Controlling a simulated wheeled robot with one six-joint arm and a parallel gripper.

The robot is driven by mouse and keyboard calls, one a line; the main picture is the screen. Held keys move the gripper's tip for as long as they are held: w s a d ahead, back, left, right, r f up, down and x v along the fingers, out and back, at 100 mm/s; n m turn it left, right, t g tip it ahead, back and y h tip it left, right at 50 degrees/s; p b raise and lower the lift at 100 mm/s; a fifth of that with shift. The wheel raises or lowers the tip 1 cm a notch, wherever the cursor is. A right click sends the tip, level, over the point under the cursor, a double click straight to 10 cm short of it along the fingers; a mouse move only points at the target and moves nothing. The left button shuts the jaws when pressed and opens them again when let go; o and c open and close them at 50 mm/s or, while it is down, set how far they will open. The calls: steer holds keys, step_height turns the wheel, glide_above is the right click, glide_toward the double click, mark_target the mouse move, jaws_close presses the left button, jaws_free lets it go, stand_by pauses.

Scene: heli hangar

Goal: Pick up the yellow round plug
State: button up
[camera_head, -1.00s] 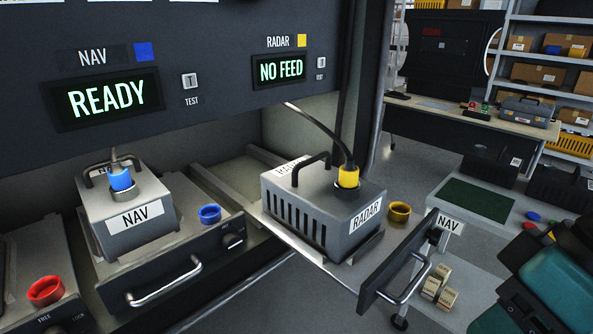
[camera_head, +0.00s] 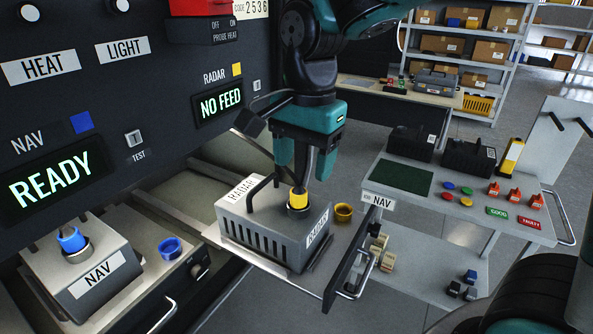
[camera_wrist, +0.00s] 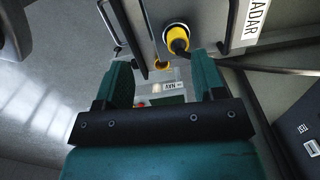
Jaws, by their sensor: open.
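The yellow round plug (camera_head: 299,199) sits upright in the round socket on top of the grey RADAR box (camera_head: 262,238), with a dark cable running from its top. My gripper (camera_head: 304,168) is open above the plug, pointing down, with a finger to each side of the cable. In the wrist view the yellow plug (camera_wrist: 177,40) shows beyond my open fingers (camera_wrist: 162,76), a little right of the middle between them. Nothing is between the fingertips at the plug's body.
An empty yellow ring (camera_head: 343,212) stands on the pulled-out drawer right of the RADAR box. A black handle (camera_head: 264,190) rises left of the plug. The NAV box (camera_head: 85,270) with its blue plug (camera_head: 71,239) is at left. A table (camera_head: 440,205) stands at right.

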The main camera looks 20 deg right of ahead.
mark_target(299, 183)
steer(key=w+m, duration=0.1)
steer(key=w+r+m+p, duration=0.1)
steer(key=m, duration=0.1)
steer(key=w+r+m, duration=0.1)
steer(key=shift+d+r+m+h, duration=0.15)
steer(key=shift+d+m+h, duration=0.15)
steer(key=shift+d+m, duration=0.1)
step_height(299, 183, down, 7)
steer(key=shift+r+p, duration=0.15)
steer(key=shift+p, duration=0.75)
steer(key=f, duration=0.1)
steer(key=f+p, duration=0.1)
steer(key=f, duration=0.3)
steer(key=shift+w+f+p, duration=0.1)
steer(key=shift+w+p, duration=0.2)
steer(key=shift+p, duration=0.1)
steer(key=shift+c, duration=0.4)
steer(key=c, duration=0.9)
